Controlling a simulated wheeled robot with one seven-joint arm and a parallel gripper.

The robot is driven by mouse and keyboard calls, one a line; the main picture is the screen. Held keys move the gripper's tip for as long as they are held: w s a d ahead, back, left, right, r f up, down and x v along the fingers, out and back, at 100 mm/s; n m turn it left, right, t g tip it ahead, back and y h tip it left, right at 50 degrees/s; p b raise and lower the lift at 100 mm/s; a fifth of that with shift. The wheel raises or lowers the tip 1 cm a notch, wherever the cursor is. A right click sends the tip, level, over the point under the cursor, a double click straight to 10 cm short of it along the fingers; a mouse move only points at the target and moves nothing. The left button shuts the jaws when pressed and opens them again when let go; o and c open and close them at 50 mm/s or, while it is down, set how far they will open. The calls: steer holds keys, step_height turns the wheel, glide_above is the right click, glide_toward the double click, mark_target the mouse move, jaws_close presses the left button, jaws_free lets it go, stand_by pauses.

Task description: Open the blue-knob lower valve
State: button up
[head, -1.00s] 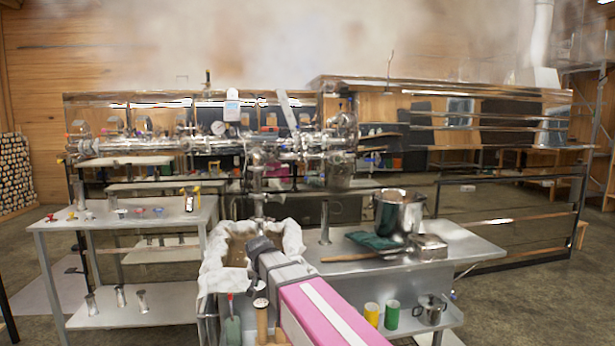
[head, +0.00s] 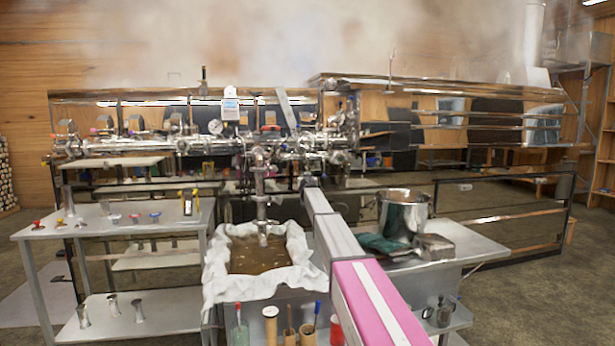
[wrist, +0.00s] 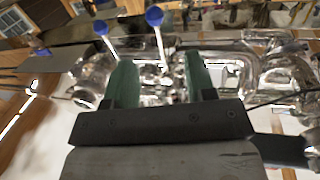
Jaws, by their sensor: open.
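In the wrist view, two round blue knobs on thin metal stems stand ahead of my gripper. One blue knob (wrist: 154,15) is near the top, roughly in line with the gap between my fingers; the other blue knob (wrist: 100,27) is to its left. I cannot tell which one is on the lower valve. My gripper (wrist: 160,60) has its two green fingers spread apart with nothing held between them, and shiny pipework shows past them. In the head view, my gripper is at the far end of my arm, close to the steel pipework (head: 262,190), and too small to make out.
A cloth-lined tub (head: 258,292) sits below the pipework. A steel pot (head: 402,212) and dark green cloth (head: 382,242) are on the side table right of my arm. A shelf table (head: 110,218) with small coloured items stands left. Steam hangs above.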

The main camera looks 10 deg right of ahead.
steer(key=w+d, duration=0.1)
steer(key=w, duration=1)
steer(key=shift+w+d+r, duration=0.15)
steer(key=shift+w+r, duration=0.1)
steer(key=shift+w, duration=0.1)
jaws_close()
